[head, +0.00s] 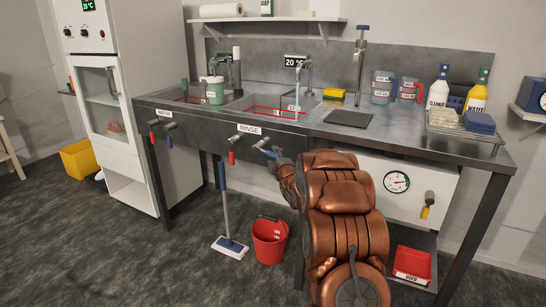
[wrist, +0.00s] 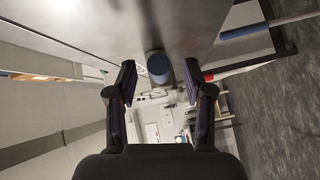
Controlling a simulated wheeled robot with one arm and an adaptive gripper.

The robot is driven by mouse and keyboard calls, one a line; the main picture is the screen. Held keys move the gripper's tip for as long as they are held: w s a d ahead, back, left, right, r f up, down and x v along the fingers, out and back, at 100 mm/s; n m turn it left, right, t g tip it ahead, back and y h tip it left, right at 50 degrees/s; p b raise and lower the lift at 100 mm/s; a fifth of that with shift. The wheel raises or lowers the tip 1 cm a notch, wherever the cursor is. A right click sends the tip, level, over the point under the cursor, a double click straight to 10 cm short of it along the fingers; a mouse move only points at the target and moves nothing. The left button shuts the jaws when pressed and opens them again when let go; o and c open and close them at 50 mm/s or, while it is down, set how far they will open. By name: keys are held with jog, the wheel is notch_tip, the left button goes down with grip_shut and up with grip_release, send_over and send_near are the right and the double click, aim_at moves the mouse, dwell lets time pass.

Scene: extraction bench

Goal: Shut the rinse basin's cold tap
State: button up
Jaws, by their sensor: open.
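The rinse basin (head: 246,113) is the right-hand basin in the bench. Its cold tap has a blue handle (head: 270,154) on the bench front, right of the RINSE label, sticking out toward my arm rather than hanging straight down. Its red-handled tap (head: 232,157) hangs down to the left. A pale stream (head: 297,101) shows under the rinse spout. In the wrist view the blue handle's round end (wrist: 158,67) lies between the fingertips of my gripper (wrist: 159,80), which is open with gaps on both sides. My arm hides most of the gripper in the head view.
The red handle (wrist: 208,77) is just outside the right finger in the wrist view. A mop (head: 228,215) leans against the bench front, with a red bucket (head: 269,240) beside it. The wash taps (head: 161,138) are further left. A gauge panel (head: 397,182) is right of my arm.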

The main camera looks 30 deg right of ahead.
jog(key=shift+x, duration=0.95)
grip_shut()
